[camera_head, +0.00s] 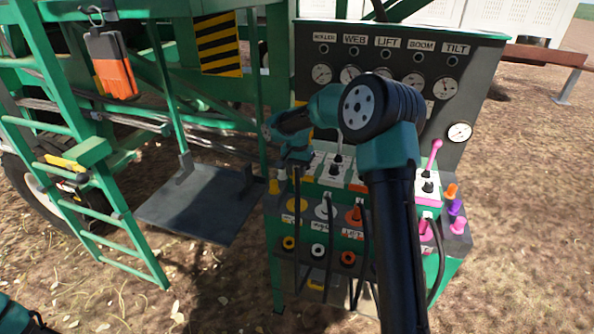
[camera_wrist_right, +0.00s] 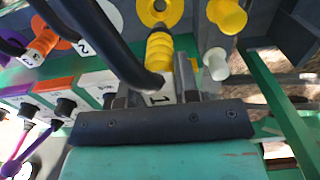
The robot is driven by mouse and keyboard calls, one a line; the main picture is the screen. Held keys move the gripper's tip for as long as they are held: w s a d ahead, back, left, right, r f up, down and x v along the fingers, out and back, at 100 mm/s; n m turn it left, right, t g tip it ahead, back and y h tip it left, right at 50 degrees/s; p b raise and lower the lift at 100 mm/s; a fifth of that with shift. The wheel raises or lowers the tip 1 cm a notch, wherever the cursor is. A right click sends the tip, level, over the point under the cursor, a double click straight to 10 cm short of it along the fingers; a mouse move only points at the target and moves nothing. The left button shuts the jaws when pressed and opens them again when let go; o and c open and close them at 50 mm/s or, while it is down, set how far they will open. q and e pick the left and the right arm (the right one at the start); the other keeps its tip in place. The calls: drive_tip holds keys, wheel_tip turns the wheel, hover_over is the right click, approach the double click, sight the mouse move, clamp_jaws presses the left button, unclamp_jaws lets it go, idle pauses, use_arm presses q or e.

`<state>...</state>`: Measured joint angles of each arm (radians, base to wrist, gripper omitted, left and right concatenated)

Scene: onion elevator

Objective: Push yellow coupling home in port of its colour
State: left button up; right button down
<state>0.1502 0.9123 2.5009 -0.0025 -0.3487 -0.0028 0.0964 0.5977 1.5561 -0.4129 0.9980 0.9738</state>
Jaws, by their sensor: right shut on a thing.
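My right gripper (camera_head: 294,170) reaches down to the left side of the coupling panel. In the right wrist view its fingers (camera_wrist_right: 166,92) are shut on the ribbed yellow coupling (camera_wrist_right: 159,52), which carries a white tag marked 1. The coupling points at the yellow port (camera_wrist_right: 157,8), its front end close to it; I cannot tell whether it is seated. In the head view the yellow port plate (camera_head: 294,206) shows just below the gripper, which hides the coupling. My left gripper is out of view.
A yellow cap (camera_wrist_right: 228,15) is beside the port. White (camera_head: 325,210) and orange (camera_head: 353,215) ports lie to the right. Control levers (camera_head: 338,150) and a gauge board (camera_head: 385,65) stand behind.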

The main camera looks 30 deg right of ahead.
sight(297, 184)
drive_tip(key=shift+f, duration=0.15)
drive_tip(key=shift+f, duration=2.9)
